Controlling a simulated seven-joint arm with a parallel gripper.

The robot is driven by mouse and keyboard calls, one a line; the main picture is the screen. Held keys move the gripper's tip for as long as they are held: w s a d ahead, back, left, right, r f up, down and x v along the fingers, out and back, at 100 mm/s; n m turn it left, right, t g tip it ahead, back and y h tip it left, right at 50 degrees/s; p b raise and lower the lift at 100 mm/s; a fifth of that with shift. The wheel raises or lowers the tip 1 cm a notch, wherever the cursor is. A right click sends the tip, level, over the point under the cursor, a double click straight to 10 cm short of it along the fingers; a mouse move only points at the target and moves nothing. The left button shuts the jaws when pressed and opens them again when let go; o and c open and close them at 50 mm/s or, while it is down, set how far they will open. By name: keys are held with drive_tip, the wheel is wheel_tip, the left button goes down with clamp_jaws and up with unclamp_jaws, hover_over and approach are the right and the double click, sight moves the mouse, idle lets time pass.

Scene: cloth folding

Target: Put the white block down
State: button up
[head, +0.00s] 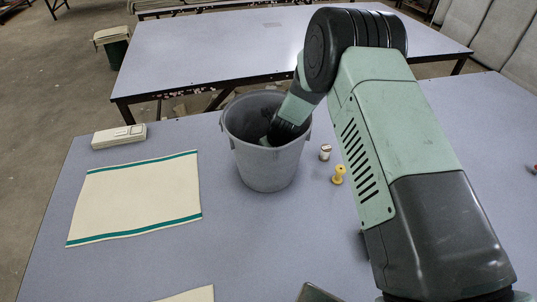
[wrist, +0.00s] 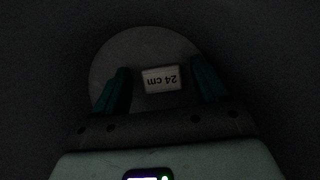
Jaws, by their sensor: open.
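A small white block (wrist: 161,79) marked "24 cm" shows in the wrist view, its lettering upside down. It lies between the two teal fingers of my gripper (wrist: 162,88), with dark space on both sides. The fingers are apart and do not appear to touch it. In the head view my gripper (head: 281,130) reaches down into the grey bucket (head: 268,170), whose wall hides the fingertips and the block. The pale round floor of the bucket shows behind the block; I cannot tell surely whether the block rests on it.
A cream cloth with green stripes (head: 135,198) lies flat at left. A whitish box (head: 119,136) lies behind it. A small white-and-dark jar (head: 325,152) and a yellow peg-like piece (head: 338,175) stand right of the bucket. Another table (head: 230,45) stands beyond.

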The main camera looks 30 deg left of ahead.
drive_tip(key=v, duration=1.1)
drive_tip(key=shift+d+r, duration=0.25)
drive_tip(key=shift+o, duration=0.5)
drive_tip(key=shift+s, duration=0.1)
